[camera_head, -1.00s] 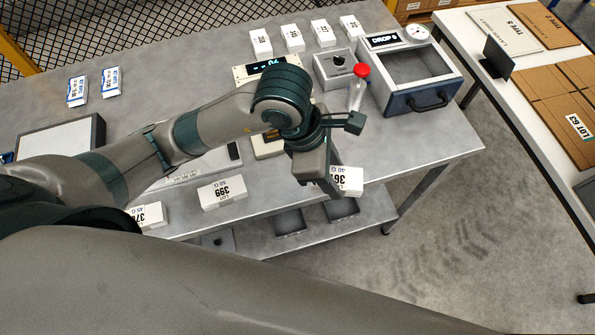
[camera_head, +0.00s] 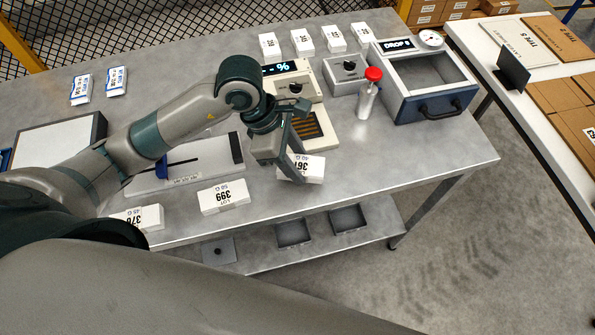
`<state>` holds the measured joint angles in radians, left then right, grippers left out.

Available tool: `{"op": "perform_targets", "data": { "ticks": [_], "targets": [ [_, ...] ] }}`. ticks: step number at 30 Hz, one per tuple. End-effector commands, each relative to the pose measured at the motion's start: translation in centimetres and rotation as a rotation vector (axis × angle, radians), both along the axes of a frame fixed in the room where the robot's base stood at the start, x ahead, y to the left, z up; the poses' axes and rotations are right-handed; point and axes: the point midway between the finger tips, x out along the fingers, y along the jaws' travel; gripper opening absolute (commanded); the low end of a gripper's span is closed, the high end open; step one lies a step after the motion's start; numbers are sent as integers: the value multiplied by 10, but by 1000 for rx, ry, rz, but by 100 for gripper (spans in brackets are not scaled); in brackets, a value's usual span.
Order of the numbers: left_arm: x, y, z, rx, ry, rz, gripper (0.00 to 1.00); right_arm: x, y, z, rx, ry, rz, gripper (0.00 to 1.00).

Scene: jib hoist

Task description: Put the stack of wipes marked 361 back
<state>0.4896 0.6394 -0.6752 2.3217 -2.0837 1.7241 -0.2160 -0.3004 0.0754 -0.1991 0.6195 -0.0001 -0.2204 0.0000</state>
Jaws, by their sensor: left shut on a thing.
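The white stack of wipes marked 361 (camera_head: 311,169) is at the front of the grey table, right of the stack marked 399 (camera_head: 223,197). My left gripper (camera_head: 297,170) reaches down from above and is shut on the 361 stack, covering its left part. I cannot tell whether the stack touches the table or hangs just above it. Another white stack (camera_head: 146,217), whose label is partly covered, lies at the front left. My right gripper is out of view.
A device with a lit display (camera_head: 318,135) stands just behind my left gripper. A red-topped bottle (camera_head: 368,95) and an open drawer box marked DROP (camera_head: 432,108) stand to the right. Small white boxes (camera_head: 303,41) line the back. The table's front right is clear.

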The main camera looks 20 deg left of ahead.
Motion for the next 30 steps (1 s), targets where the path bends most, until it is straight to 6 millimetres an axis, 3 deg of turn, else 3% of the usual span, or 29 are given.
{"op": "perform_targets", "data": {
  "ticks": [8,19,30],
  "targets": [
    [0,0,-1,0,0,0,13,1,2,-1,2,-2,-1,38],
    [0,0,-39,1,1,2,13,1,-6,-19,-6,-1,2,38],
    [0,0,-41,0,-1,0,13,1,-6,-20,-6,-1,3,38]
  ]
}}
